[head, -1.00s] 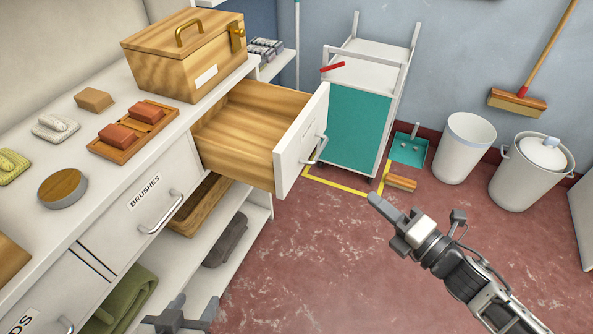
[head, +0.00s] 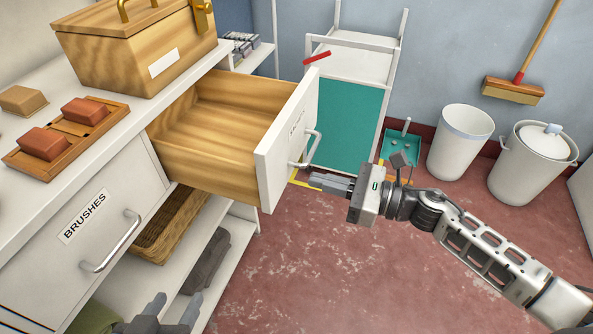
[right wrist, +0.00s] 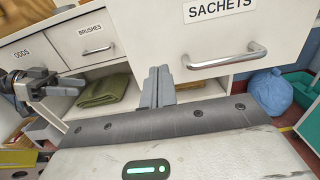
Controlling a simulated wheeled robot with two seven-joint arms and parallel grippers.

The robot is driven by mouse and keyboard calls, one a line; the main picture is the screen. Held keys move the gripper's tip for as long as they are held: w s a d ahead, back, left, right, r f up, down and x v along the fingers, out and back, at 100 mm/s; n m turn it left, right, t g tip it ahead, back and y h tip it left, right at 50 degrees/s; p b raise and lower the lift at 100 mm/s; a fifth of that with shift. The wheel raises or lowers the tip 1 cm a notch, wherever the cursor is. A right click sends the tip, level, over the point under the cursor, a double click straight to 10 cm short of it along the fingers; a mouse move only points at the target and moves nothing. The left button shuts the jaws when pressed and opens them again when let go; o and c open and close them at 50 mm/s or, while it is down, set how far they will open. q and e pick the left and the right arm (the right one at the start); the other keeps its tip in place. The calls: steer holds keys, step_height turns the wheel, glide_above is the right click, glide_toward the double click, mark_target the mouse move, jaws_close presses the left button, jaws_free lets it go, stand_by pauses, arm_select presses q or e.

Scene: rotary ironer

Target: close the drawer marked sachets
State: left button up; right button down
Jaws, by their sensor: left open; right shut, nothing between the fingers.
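The sachets drawer (head: 230,140) is pulled well out and empty as far as I see. Its white front (head: 283,150) has a silver bar handle (head: 312,150). The right wrist view shows its label (right wrist: 218,9) and handle (right wrist: 225,58). My right gripper (head: 312,179) is shut and empty, pointing at the drawer front near the lower end of the handle; whether it touches cannot be told. In the right wrist view its fingers (right wrist: 157,85) lie left of the handle. My left gripper (head: 172,308) is open and empty, low by the shelves; it also shows in the right wrist view (right wrist: 50,85).
The shut brushes drawer (head: 85,225) is beside it. A wooden box (head: 135,50) stands on the counter above. A white trolley with a teal panel (head: 350,115) stands behind the open drawer. Bins (head: 460,145) stand further right. The floor in front is clear.

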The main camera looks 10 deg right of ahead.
mark_target(281, 171)
steer(key=shift+p+x, duration=0.3)
steer(key=shift+x, duration=2.45)
